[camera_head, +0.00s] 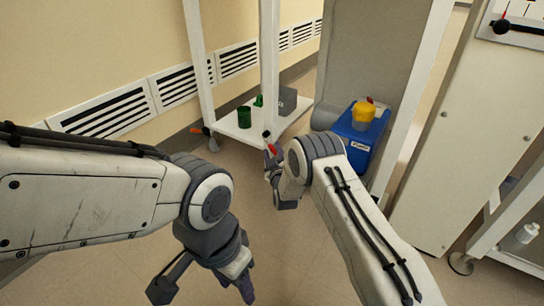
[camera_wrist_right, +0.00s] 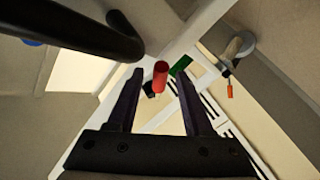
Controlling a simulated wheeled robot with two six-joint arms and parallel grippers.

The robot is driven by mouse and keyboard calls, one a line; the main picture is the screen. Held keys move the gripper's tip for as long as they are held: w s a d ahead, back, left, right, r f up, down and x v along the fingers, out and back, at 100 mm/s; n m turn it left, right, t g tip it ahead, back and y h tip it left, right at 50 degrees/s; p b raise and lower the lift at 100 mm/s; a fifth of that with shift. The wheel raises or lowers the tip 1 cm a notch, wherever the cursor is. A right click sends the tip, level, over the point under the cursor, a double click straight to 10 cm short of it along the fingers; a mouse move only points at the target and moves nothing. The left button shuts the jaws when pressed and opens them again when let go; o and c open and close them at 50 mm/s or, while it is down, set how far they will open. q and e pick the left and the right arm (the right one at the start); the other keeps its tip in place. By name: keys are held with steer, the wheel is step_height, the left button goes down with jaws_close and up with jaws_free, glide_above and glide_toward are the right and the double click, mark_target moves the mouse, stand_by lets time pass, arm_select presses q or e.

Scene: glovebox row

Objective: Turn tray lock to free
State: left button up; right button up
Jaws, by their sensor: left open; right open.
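A small red handle (camera_head: 267,136) is at the edge of the low white trolley shelf (camera_head: 236,131); I take it for the tray lock. In the right wrist view the red handle (camera_wrist_right: 160,77) appears between the fingertips of my right gripper (camera_wrist_right: 161,95), which is open. Contact cannot be told. In the head view my right gripper (camera_head: 272,163) is beside the handle and partly hidden by its own wrist. The lock's base is hidden. My left gripper (camera_head: 206,289) is open and empty over the floor, well away from the handle.
White posts (camera_head: 270,60) rise beside the shelf. An orange caster pedal (camera_head: 200,130) shows at left.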

steer(key=shift+w+r, duration=0.1)
steer(key=shift+w, duration=0.65)
jaws_close()
stand_by(0.9)
